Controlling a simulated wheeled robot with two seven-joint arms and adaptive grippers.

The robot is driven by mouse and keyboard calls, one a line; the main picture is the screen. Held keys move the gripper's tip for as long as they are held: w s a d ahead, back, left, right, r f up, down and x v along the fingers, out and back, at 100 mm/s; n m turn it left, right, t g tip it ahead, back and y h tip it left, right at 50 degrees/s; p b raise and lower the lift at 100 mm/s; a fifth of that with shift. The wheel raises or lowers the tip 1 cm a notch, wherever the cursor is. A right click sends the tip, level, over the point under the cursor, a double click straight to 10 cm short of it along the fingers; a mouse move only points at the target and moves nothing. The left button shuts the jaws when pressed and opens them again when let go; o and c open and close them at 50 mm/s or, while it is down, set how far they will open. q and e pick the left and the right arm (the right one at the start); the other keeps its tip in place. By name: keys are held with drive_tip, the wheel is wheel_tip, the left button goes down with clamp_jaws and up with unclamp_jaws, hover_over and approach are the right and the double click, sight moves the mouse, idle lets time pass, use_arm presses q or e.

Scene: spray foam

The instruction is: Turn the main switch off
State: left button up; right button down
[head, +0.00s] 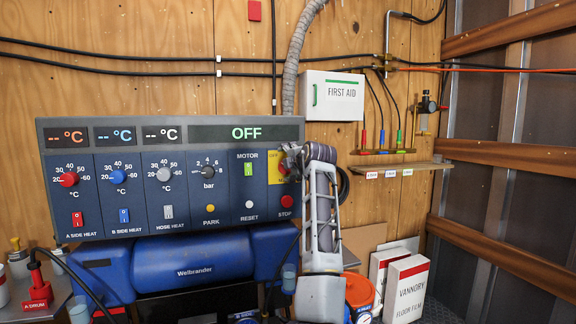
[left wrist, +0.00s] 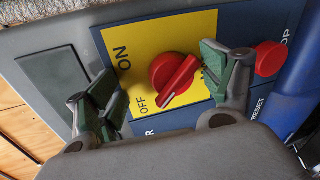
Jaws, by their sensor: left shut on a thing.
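The main switch is a red rotary knob (left wrist: 175,78) on a yellow plate (left wrist: 130,40) marked ON and OFF. In the head view the knob (head: 283,169) shows partly at the panel's right edge, half hidden by my left gripper (head: 294,160). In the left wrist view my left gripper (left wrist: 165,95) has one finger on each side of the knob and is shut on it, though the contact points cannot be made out. The knob's handle lies slanted, its lower end near the OFF mark. The panel display (head: 245,133) reads OFF. My right gripper is not in view.
The control panel (head: 130,215) has dials, rocker switches and a red STOP button (head: 287,201) just below the main switch. A ribbed hose (head: 298,50) hangs above. A FIRST AID box (head: 333,96) and a shelf (head: 400,172) are to the right.

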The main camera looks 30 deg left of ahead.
use_arm(q)
drive_tip(key=b+v, duration=0.3)
drive_tip(key=v, duration=1.2)
drive_tip(key=shift+s+f, duration=0.2)
drive_tip(key=shift+s, duration=0.3)
idle(1.4)
drive_tip(key=shift+a, duration=0.1)
idle(0.4)
idle(0.6)
